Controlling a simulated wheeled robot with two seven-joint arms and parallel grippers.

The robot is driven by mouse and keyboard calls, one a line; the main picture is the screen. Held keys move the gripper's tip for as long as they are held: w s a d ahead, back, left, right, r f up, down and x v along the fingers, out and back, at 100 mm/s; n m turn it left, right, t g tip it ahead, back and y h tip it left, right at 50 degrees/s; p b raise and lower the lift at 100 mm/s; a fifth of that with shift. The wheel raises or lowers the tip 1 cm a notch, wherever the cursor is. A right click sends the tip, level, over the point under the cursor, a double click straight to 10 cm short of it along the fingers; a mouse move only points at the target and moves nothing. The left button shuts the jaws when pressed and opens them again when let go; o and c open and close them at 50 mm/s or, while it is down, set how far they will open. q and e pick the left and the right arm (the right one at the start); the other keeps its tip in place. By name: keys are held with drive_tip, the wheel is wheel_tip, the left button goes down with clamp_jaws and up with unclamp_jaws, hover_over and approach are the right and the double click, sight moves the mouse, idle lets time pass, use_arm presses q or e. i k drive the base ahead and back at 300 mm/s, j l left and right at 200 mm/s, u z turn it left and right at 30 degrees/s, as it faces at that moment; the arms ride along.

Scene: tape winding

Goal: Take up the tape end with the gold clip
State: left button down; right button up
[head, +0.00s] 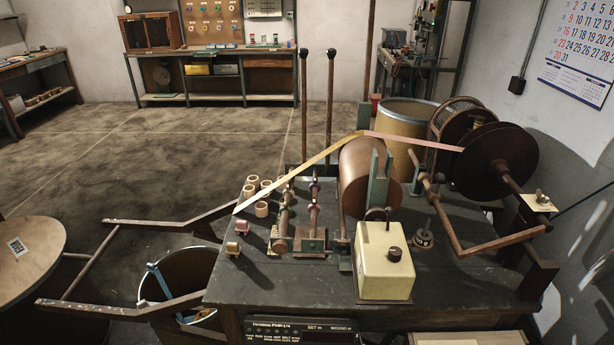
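A tape runs from the large dark reel (497,160) at the right, as a pinkish stretch (412,141), to a peak above the brown drum (362,178). From there a pale yellow stretch (300,172) slopes down left and ends in a point near the bench's left edge. Whether this end touches the bench is unclear. Two small blocks, an upper one (243,227) and a lower one (233,248), sit below the tape end. They look pinkish and gold, but are too small for me to tell which is a gold clip. Neither of my grippers is in view.
Several tan rings (262,209) stand beside spindles on the dark bench (290,287). A cream box with a black knob (384,262) stands in front of the drum. Two upright rods rise behind. A bin (182,275) and a round table (30,248) are at left.

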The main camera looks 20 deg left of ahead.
sight(232, 248)
drive_tip(key=k+j+u, duration=0.1)
drive_tip(key=u, duration=1)
